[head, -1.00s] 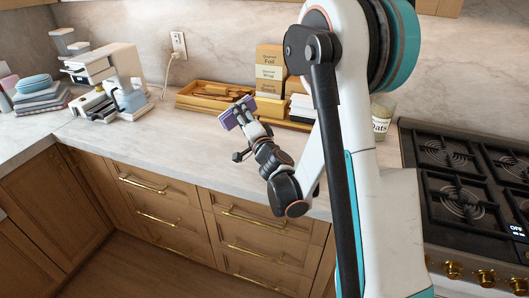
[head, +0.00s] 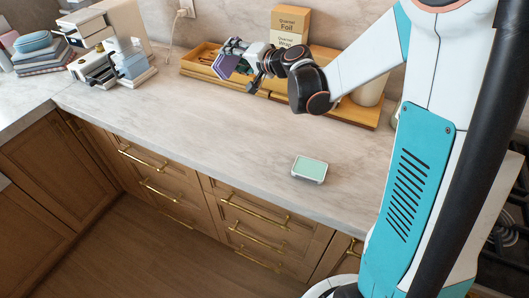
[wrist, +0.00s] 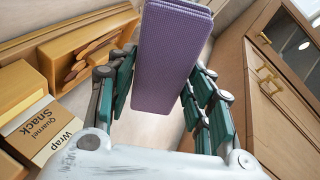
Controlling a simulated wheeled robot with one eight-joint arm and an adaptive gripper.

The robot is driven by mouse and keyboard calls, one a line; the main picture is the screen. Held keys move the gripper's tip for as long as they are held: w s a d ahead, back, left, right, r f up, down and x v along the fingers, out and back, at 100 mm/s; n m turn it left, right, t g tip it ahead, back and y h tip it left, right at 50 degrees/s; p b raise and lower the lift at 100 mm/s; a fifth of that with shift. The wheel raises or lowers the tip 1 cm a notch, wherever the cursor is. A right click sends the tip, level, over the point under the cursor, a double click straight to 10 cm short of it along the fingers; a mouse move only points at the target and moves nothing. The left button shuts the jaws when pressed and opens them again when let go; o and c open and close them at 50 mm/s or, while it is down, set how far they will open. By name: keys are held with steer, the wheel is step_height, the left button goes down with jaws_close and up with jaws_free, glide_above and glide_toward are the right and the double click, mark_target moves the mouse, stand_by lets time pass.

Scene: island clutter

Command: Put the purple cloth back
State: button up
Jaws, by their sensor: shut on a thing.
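The purple cloth (head: 226,64) is a folded flat slab, held above the wooden tray (head: 199,74) at the back of the counter. My gripper (head: 238,55) is shut on it.
Folded cloths (head: 42,60) with a blue item (head: 33,41) on top are stacked at the far left. A pale appliance (head: 105,55) stands beside them. Foil and wrap boxes (head: 290,22) stand behind the tray. A green-topped container (head: 310,168) sits near the front edge. The middle counter is clear.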

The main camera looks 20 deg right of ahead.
mark_target(223, 62)
steer(key=a+n+g, duration=0.1)
steer(key=n+g, duration=0.1)
steer(key=s+a+n+g+y, duration=0.1)
steer(key=a+n+g, duration=0.1)
steer(key=s+a+n+g+y+p, duration=0.1)
steer(key=a+n+g, duration=0.1)
steer(key=shift+f+g, duration=0.2)
steer(key=shift+g, duration=0.2)
steer(key=s+d+f+n+g+h+p, duration=0.1)
steer(key=s+d+n+g+h, duration=0.2)
steer(key=s+n, duration=0.4)
steer(key=s+d+f+n+g+h+p, duration=0.2)
steer(key=s+d+n+h, duration=0.25)
steer(key=s, duration=0.35)
steer(key=shift+m+y, duration=0.25)
steer(key=shift+y, duration=0.2)
steer(key=s+d+b+x, duration=0.1)
steer(key=x, duration=0.5)
steer(key=d+b+x, duration=0.1)
steer(key=b+x, duration=0.1)
steer(key=x, duration=0.4)
steer(key=s+d+f+b+x, duration=0.1)
steer(key=b+x, duration=0.1)
steer(key=x, duration=0.4)
steer(key=shift+s+d+f, duration=0.15)
steer(key=shift+s+f, duration=0.1)
steer(key=shift+s, duration=0.1)
steer(key=o, duration=1.2)
steer(key=shift+r, duration=0.1)
